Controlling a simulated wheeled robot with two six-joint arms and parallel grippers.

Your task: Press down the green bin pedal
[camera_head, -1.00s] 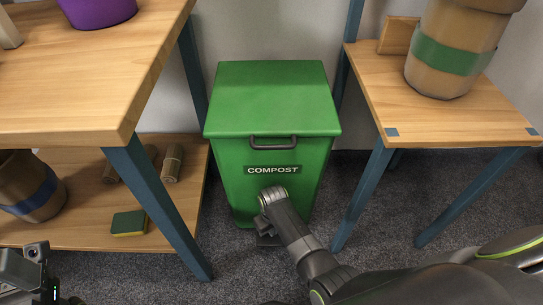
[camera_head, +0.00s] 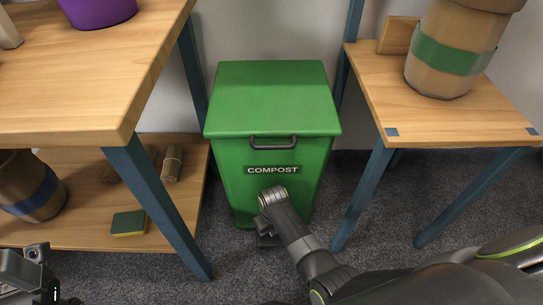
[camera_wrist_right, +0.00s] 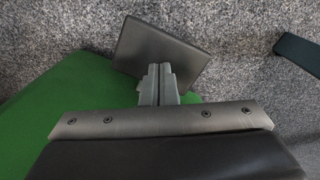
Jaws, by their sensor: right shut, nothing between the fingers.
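The green compost bin (camera_head: 230,190) stands on the carpet between two tables, its lid (camera_head: 272,95) down. Its dark pedal is a flat plate (camera_wrist_right: 175,50) at the bin's base in the right wrist view. My right gripper (camera_wrist_right: 158,72) is shut and empty, its fingertips over the pedal plate in that view. I cannot tell whether they touch it. In the head view my right arm covers most of the pedal, and only a bit of it shows (camera_head: 268,241). My left arm shows at the lower left, but its fingers are not clear.
A wooden table with a lower shelf (camera_head: 90,215) stands on the left, and a smaller table (camera_head: 455,125) on the right. Their blue legs (camera_head: 160,205) flank the bin. A sponge (camera_head: 129,223) lies on the shelf. Carpet is free before the bin.

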